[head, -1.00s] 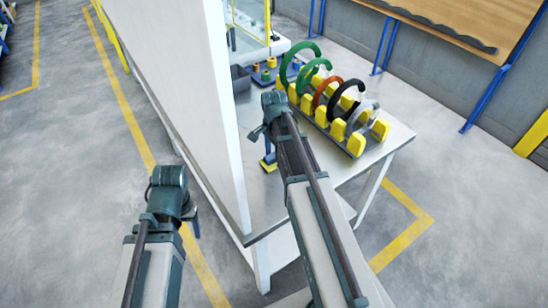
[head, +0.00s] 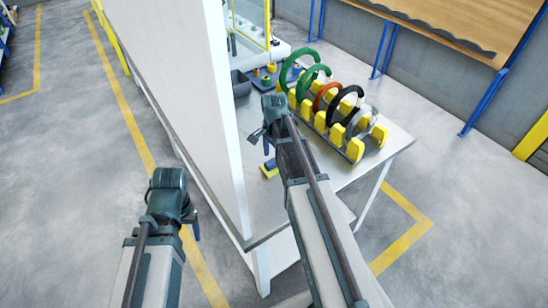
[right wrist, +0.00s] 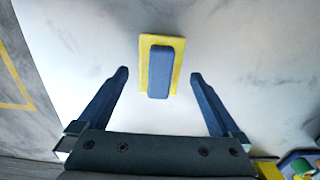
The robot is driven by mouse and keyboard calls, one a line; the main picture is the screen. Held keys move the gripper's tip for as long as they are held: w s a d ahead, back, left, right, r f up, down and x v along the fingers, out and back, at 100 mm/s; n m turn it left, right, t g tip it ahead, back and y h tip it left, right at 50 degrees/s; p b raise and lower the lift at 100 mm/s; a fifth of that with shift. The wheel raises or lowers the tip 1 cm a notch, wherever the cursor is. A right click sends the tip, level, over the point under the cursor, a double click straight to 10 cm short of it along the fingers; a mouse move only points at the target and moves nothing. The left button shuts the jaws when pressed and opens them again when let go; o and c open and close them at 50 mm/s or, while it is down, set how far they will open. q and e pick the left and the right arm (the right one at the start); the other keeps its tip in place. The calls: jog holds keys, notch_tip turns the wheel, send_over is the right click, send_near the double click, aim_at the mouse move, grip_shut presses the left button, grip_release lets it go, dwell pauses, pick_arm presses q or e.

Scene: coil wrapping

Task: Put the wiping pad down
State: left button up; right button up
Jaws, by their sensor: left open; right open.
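The wiping pad (head: 269,169) is a yellow block with a blue handle. It lies on the white tabletop near the white panel. In the right wrist view the pad (right wrist: 146,50) lies flat on the table, handle up, ahead of and between my fingertips with gaps on both sides. My right gripper (right wrist: 158,77) is open and empty, its two blue fingers spread wide. In the head view my right gripper (head: 265,140) hangs just behind the pad, partly hidden by its own wrist. My left gripper (head: 195,226) is open, away from the table on the left side of the panel.
A rack (head: 355,150) with yellow supports holds several coloured coils on the table. A tall white panel (head: 185,90) stands along the table's left side. A dark bin (head: 240,84) and small spools (head: 271,68) are behind. The table's front right is clear.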

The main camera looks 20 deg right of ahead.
aim_at(274, 161)
pick_arm(q)
notch_tip(274, 161, up, 10)
jog(key=p, duration=0.9)
jog(key=shift+r+p, duration=0.25)
jog(key=shift+p, duration=0.05)
pick_arm(e)
notch_tip(274, 161, up, 10)
jog(key=shift+r, duration=0.25)
jog(key=shift+s, duration=0.1)
